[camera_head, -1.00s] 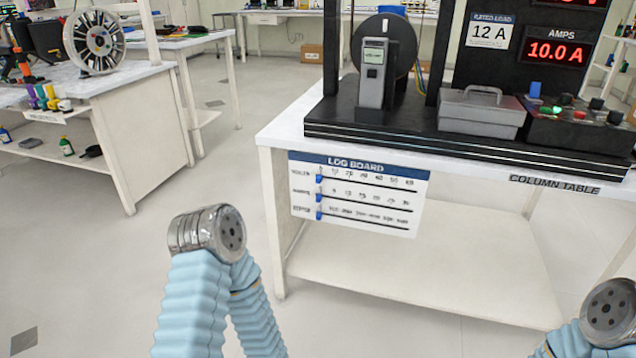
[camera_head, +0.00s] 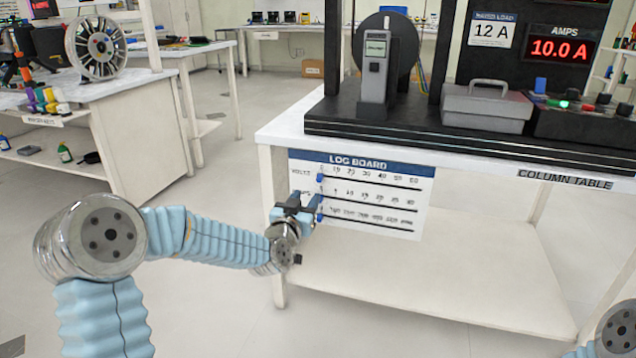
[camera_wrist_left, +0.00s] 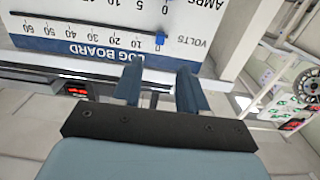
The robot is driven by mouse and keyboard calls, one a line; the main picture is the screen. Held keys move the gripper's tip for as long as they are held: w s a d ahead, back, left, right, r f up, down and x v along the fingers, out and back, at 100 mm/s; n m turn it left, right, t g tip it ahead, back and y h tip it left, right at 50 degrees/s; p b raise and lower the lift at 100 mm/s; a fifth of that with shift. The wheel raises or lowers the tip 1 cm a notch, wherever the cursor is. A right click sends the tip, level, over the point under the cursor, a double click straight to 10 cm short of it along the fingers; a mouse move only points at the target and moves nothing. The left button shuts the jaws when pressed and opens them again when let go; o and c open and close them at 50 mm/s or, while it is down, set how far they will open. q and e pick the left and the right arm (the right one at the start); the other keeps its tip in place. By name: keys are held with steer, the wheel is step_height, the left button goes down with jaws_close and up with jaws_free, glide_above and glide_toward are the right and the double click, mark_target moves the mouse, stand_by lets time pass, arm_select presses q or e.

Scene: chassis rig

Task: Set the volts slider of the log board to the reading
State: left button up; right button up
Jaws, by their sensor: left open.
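The log board (camera_head: 385,200) hangs on the front of the column table, with three horizontal slider tracks. The blue volts slider (camera_head: 320,178) sits at the 0 end of the top track; it also shows in the left wrist view (camera_wrist_left: 160,39), where the board appears upside down. The lower sliders are also at the left end. My left gripper (camera_head: 308,205) is at the board's left edge, in front of the middle row and partly hiding it. In the left wrist view its two fingers (camera_wrist_left: 160,80) are apart and empty, with the volts slider beyond them. My right gripper is out of view.
The column table (camera_head: 290,125) carries a black base with a grey meter (camera_head: 375,70), a grey toolbox (camera_head: 487,105) and a red amps display (camera_head: 558,48) reading 10.0 A. The display above it is cut off. Floor left of the table is clear.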

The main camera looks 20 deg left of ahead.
mark_target(319, 180)
arm_select(q)
steer(key=w+p, duration=0.1)
steer(key=w, duration=0.9)
steer(key=shift+w, duration=0.4)
steer(key=shift+c, duration=0.3)
steer(key=shift+f, duration=0.1)
jaws_close()
